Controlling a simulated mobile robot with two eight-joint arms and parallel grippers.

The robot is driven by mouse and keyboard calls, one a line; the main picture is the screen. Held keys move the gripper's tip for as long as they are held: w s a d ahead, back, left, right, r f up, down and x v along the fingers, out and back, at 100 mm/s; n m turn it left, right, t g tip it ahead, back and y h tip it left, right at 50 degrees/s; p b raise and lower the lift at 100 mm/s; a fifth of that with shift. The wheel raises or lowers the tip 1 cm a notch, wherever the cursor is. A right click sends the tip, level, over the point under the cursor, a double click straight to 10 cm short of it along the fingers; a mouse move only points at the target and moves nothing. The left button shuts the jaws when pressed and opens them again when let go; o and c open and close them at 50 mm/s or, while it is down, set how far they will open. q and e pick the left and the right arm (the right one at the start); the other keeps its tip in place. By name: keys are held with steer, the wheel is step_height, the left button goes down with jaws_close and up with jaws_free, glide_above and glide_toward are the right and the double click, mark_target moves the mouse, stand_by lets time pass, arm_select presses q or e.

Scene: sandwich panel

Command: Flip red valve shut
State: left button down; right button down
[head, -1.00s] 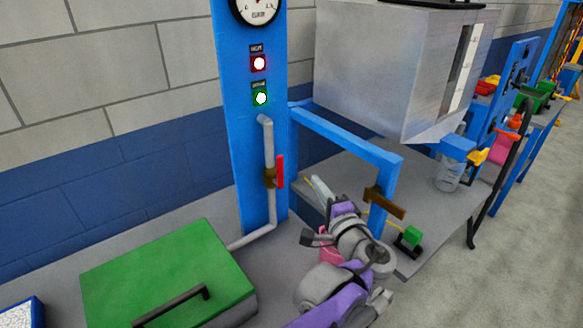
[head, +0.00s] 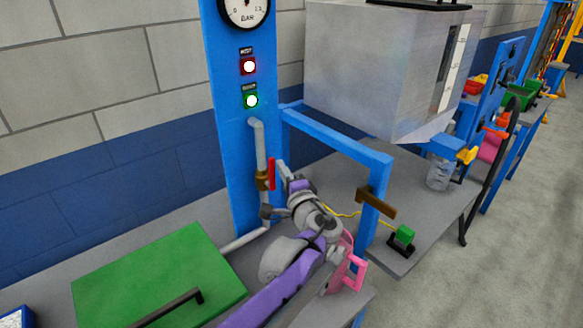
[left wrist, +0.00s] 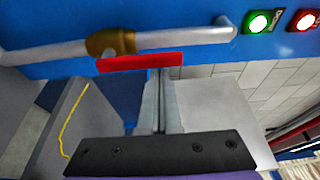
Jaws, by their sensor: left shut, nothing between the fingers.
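The red valve handle (head: 271,174) sits on a brass valve body (head: 262,180) in a grey pipe (head: 259,150) on the blue panel. The handle lies along the pipe's line. In the left wrist view the red handle (left wrist: 140,62) runs parallel to the pipe (left wrist: 180,38), beside the brass body (left wrist: 110,42). My left gripper (head: 281,164) is just right of the handle. In the left wrist view its fingers (left wrist: 161,75) are shut and empty, with their tips at the handle's edge; I cannot tell whether they touch. My right gripper is not in view.
A green lidded box (head: 150,275) stands at the lower left. A blue frame (head: 340,140) with a brown handle (head: 376,203) and a large grey tank (head: 385,70) stand right of the panel.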

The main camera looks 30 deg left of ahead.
mark_target(269, 167)
arm_select(q)
steer(key=shift+s+a+n, duration=0.2)
steer(key=shift+s+n, duration=0.2)
steer(key=shift+n, duration=0.4)
stand_by(0.4)
steer(key=shift+s+a+n+t+y+p, duration=0.3)
steer(key=shift+s+n+y+p, duration=0.25)
steer(key=shift+n, duration=0.55)
steer(key=shift+s+a+n+y, duration=0.1)
steer(key=shift+s+n+y, duration=0.35)
steer(key=shift+n, duration=0.45)
steer(key=s+a+f+n+g+y+b, duration=0.1)
steer(key=s+f+n+g+y+b, duration=0.1)
steer(key=n, duration=1.3)
step_height(269, 167, down, 3)
steer(key=s+g+y, duration=0.1)
steer(key=s+y, duration=0.1)
steer(key=shift+s+a+g+y, duration=0.15)
steer(key=shift+a+g+y, duration=0.15)
steer(key=shift+a+g, duration=0.1)
